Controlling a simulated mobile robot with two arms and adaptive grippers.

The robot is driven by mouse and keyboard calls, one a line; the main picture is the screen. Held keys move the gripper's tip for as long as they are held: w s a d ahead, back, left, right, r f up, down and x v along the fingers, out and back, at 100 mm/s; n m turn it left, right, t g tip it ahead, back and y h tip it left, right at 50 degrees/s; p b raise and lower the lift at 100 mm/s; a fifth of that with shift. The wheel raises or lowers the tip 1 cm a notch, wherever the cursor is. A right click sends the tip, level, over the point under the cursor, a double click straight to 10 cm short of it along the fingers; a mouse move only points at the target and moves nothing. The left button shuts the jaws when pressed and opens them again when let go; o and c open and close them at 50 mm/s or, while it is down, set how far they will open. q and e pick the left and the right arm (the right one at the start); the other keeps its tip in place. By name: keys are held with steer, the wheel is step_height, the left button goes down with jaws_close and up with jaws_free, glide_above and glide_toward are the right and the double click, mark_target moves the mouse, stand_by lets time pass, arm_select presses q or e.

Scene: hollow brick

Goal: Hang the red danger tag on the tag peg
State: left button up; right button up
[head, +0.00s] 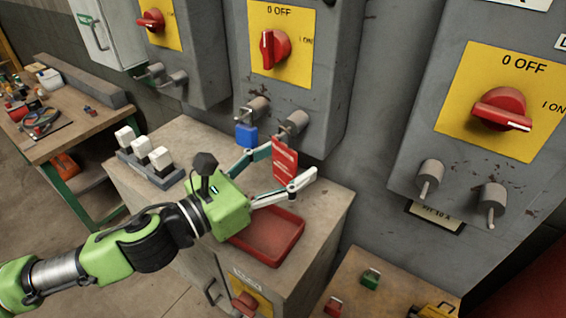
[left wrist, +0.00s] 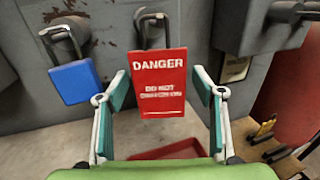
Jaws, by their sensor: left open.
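The red danger tag (head: 285,160) hangs upright below the tag peg (head: 292,124) on the middle grey cabinet. In the left wrist view the tag (left wrist: 158,95) faces me, its top edge at the dark loop of the peg (left wrist: 152,28). Whether the peg passes through the tag's hole is hard to tell. My left gripper (head: 291,163) is open, with one finger on each side of the tag. In the left wrist view gaps show between both fingers (left wrist: 159,80) and the tag. My right gripper is not in view.
A blue padlock (head: 246,135) hangs on the peg to the left. Below my gripper, an empty red tray (head: 268,240) lies on the bench, with a rack of white-topped pieces (head: 150,160) to its left. Grey cabinets with red rotary switches (head: 274,50) stand close behind.

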arm_select(q)
steer(key=shift+a, duration=0.1)
steer(key=v, duration=1.1)
steer(key=shift+s+a, duration=0.3)
